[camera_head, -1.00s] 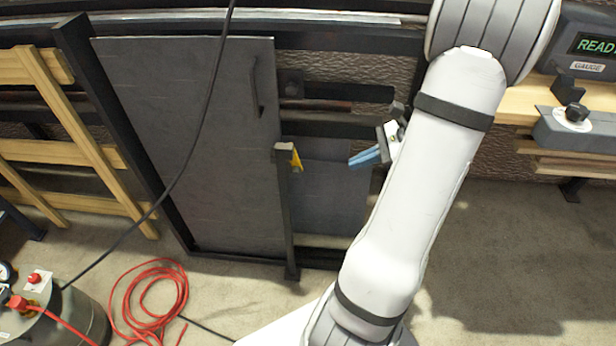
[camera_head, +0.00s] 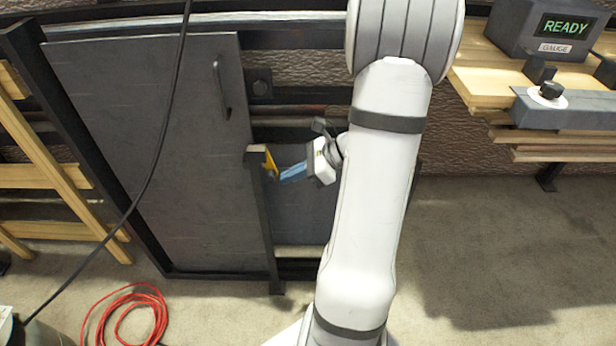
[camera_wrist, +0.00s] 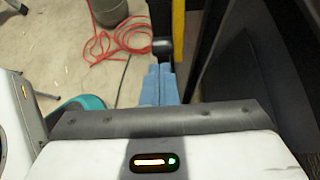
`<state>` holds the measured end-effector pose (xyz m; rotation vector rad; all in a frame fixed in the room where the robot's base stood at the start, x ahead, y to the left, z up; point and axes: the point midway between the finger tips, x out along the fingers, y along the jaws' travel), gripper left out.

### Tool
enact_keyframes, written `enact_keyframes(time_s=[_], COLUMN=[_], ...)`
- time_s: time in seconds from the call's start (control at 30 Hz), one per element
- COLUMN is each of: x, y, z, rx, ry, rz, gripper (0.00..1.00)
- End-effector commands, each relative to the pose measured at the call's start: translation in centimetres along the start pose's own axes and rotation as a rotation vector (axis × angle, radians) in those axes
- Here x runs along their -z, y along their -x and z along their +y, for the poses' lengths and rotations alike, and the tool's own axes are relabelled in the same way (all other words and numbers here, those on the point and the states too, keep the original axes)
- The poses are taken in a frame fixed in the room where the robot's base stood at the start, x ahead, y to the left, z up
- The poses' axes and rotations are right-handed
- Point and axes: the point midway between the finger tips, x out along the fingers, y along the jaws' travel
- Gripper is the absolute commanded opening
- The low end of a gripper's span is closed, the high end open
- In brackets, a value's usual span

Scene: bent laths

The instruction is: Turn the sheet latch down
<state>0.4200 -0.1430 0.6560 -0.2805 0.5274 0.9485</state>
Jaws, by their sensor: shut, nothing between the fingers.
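The sheet latch is the small yellow piece (camera_head: 270,162) on the dark post (camera_head: 262,205) at the right edge of the grey sheet panel (camera_head: 150,130). A yellow strip (camera_wrist: 178,38) in the wrist view seems to be the same latch, close beyond my fingers. My gripper (camera_head: 284,175) has blue fingers, shut and empty, with their tips just right of the latch. The fingers also show in the wrist view (camera_wrist: 159,72), below a dark knob-like end (camera_wrist: 162,47). I cannot tell whether the tips touch the latch.
A dark handle (camera_head: 222,90) is on the panel's upper right. A black cable (camera_head: 160,140) hangs in front of the panel. A red hose (camera_head: 130,305) lies on the floor at lower left. A gauge box (camera_head: 550,35) reading READY stands on the bench at right.

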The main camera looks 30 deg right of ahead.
Motion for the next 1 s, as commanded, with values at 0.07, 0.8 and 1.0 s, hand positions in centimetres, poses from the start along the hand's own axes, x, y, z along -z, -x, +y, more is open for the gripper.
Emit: enact_keyframes(time_s=[0.07, 0.8, 1.0], x=[-0.3, 0.0, -0.2], y=[-0.3, -2.5, -2.8], z=[0.0, 0.1, 0.0], rx=[0.0, -0.003, -0.001], ry=[0.0, -0.004, 0.0], rz=[0.0, -0.246, -0.292], gripper=[0.0, 0.0, 0.0])
